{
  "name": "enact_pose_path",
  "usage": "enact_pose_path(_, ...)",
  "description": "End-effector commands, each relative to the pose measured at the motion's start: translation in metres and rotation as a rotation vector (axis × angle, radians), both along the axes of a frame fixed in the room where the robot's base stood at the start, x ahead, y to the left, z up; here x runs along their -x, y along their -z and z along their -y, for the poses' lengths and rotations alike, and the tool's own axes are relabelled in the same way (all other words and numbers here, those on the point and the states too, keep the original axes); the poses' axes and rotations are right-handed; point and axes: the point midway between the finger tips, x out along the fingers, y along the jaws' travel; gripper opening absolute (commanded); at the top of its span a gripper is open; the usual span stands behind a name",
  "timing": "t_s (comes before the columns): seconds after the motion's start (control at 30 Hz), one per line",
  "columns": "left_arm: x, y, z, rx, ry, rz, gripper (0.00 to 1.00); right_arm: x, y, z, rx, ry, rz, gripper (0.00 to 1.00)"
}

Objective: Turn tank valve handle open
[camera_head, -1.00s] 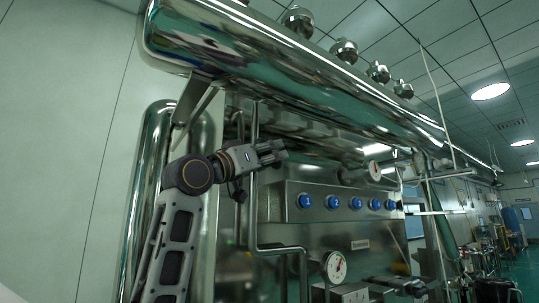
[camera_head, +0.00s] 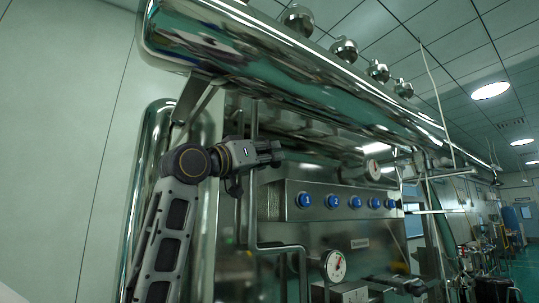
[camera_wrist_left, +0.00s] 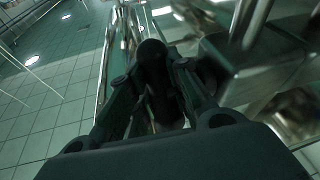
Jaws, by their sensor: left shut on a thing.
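My left gripper (camera_head: 272,153) is in front of the steel machine, left of the numbered blue buttons. In the left wrist view, its fingers (camera_wrist_left: 155,88) are shut around a dark, rounded handle (camera_wrist_left: 153,58), which I take to be the tank valve handle. The handle stands up between the two fingers, and its lower part is hidden by them. In the head view the handle cannot be made out apart from the gripper.
A large steel tank (camera_head: 300,75) runs above the gripper. A control panel with several blue buttons (camera_head: 331,201) is to the right. Pipes (camera_head: 252,225) stand close below the gripper. A round gauge (camera_head: 335,266) is lower down.

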Motion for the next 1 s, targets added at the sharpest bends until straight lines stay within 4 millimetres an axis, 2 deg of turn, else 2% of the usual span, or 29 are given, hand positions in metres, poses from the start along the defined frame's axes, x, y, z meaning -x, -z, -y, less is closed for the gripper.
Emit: enact_pose_path(1.0,0.0011,-0.0003,-0.0017,-0.393,-0.001,-0.286,0.00,-0.0003,0.0000,-0.0048,-0.005,0.002,0.001,0.29)
